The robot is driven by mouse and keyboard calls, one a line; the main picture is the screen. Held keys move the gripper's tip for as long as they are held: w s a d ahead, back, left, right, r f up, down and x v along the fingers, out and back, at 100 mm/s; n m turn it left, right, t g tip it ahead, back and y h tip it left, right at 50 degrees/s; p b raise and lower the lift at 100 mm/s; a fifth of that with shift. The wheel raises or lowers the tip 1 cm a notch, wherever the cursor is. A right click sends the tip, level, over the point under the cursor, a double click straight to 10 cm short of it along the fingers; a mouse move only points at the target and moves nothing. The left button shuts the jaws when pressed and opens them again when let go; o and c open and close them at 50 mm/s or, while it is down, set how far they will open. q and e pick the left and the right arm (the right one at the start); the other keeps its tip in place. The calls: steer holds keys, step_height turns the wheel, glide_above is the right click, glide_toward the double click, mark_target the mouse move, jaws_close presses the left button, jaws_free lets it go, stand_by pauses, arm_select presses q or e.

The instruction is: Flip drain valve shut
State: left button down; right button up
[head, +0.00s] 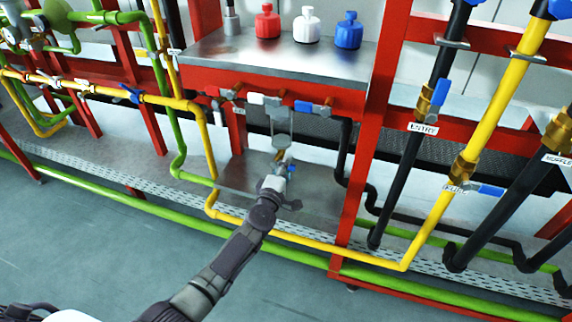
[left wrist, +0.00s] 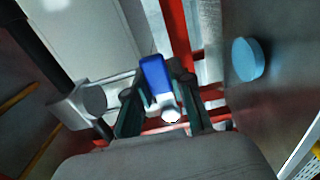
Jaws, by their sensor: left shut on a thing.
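My left gripper (head: 283,158) reaches in under the red-framed steel bench, just below a round grey fitting (head: 282,141). In the left wrist view, my left gripper (left wrist: 157,100) has its fingers on either side of a blue valve handle (left wrist: 156,76) and is shut on it. A small blue part (head: 291,168) shows beside the gripper in the head view. The gripper hides most of the valve body, so I cannot tell the handle's exact angle to its pipe. My right gripper is not in view.
Red, white and blue bottles (head: 268,22) stand on the bench top (head: 220,45). A yellow pipe (head: 300,240) runs low in front. A light-blue disc (left wrist: 248,60) is right of the handle.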

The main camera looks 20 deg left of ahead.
arm_select(q)
steer(key=shift+f, duration=0.1)
steer(key=c, duration=1)
jaws_free()
steer(key=shift+s, duration=0.1)
steer(key=s, duration=1.2)
steer(key=shift+a, duration=0.2)
